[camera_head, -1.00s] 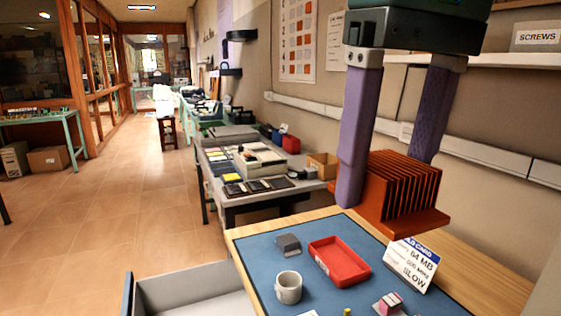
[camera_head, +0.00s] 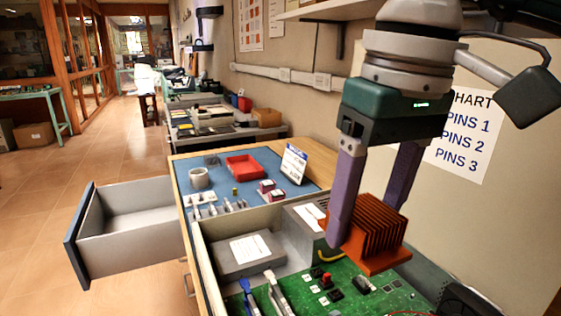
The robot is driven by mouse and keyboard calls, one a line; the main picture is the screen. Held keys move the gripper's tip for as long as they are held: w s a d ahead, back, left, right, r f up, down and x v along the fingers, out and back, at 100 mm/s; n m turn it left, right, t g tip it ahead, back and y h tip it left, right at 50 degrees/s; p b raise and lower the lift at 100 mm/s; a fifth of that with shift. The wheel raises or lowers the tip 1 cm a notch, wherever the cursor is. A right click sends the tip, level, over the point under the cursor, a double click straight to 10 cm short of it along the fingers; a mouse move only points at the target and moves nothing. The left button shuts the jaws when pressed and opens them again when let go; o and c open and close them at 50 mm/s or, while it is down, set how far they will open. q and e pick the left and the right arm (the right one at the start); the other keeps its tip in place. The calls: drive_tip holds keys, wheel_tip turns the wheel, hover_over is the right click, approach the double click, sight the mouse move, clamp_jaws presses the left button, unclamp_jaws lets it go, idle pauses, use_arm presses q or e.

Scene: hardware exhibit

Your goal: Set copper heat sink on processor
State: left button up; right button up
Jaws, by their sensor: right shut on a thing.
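The copper heat sink (camera_head: 378,236) is an orange-brown finned block on a flat base. My right gripper (camera_head: 362,228) is shut on it, with a purple finger on each side; the far finger is partly hidden behind the fins. The heat sink hangs above the back edge of a green circuit board (camera_head: 335,308) inside an open grey case. I cannot make out which part on the board is the processor. My left gripper does not show.
A grey box with a white label (camera_head: 250,249) sits in the case, left of the heat sink. Behind is a blue mat with a red tray (camera_head: 244,166), a mug (camera_head: 199,178) and a sign (camera_head: 293,164). An open drawer (camera_head: 130,221) juts out left.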

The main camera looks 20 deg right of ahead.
use_arm(q)
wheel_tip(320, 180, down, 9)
drive_tip(key=b, duration=0.7)
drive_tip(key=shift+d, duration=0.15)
use_arm(e)
drive_tip(key=shift+s+d+f, duration=0.1)
drive_tip(key=shift+d+f, duration=0.45)
drive_tip(key=shift+f, duration=2.35)
drive_tip(key=shift+s+d+f, duration=0.15)
drive_tip(key=shift+d+f, duration=0.45)
drive_tip(key=shift+f, duration=2.25)
drive_tip(key=shift+s+d+f, duration=0.1)
drive_tip(key=shift+d+f, duration=0.45)
drive_tip(key=shift+f, duration=2.35)
use_arm(q)
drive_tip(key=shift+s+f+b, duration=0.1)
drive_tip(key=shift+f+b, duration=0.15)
drive_tip(key=shift+b, duration=0.15)
use_arm(e)
drive_tip(key=shift+f, duration=0.1)
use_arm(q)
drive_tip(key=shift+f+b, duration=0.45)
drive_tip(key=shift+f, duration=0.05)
use_arm(e)
drive_tip(key=shift+f, duration=0.35)
drive_tip(key=shift+f, duration=0.1)
